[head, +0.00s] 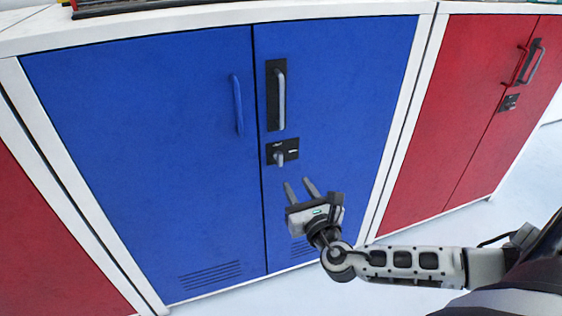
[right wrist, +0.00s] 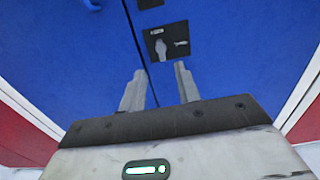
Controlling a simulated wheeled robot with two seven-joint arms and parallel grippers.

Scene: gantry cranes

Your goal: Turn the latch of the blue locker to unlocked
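The blue locker (head: 150,140) has two doors and stands in front of me. Its latch (head: 281,153) is a grey knob on a black plate on the right door, below a grey handle on a black backing (head: 278,95). The knob appears to point down. My right gripper (head: 299,184) is open and empty, a little below the latch in the head view. In the right wrist view the latch (right wrist: 161,47) lies beyond and between the two fingertips (right wrist: 160,69), apart from them. My left gripper is not in view.
A red locker (head: 480,100) with its own handle and latch stands to the right. Another red locker (head: 40,240) is at the left edge. Items lie on the white top (head: 180,12). The pale floor (head: 250,295) shows below.

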